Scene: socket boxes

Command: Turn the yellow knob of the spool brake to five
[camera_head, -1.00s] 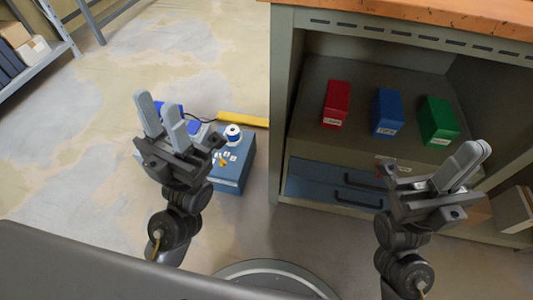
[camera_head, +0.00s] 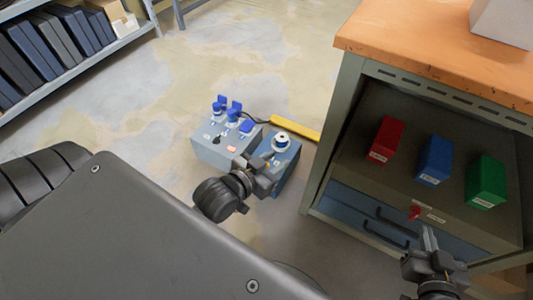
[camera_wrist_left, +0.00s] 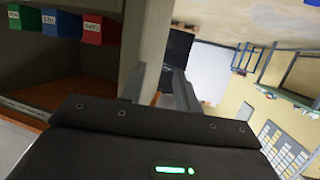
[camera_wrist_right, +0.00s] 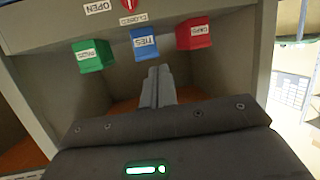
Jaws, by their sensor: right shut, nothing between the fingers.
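The spool brake is a blue box (camera_head: 289,170) on the floor with a white spool (camera_head: 281,140) on top. The yellow knob cannot be made out now; my left gripper and arm cover part of the box. My left gripper (camera_head: 262,172) is in front of the box's left side in the head view; whether it touches cannot be told. Its two fingers stand apart with nothing between them in the left wrist view (camera_wrist_left: 160,88). My right gripper (camera_head: 429,239) is shut and empty in front of the cabinet; its fingers meet in the right wrist view (camera_wrist_right: 158,86).
A grey box (camera_head: 215,150) with blue plugs stands left of the spool box. A yellow strip (camera_head: 296,128) lies behind. The cabinet (camera_head: 335,130) at right holds red (camera_head: 385,140), blue (camera_head: 434,160) and green (camera_head: 485,182) boxes above a blue drawer (camera_head: 365,215). Open floor lies beyond.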

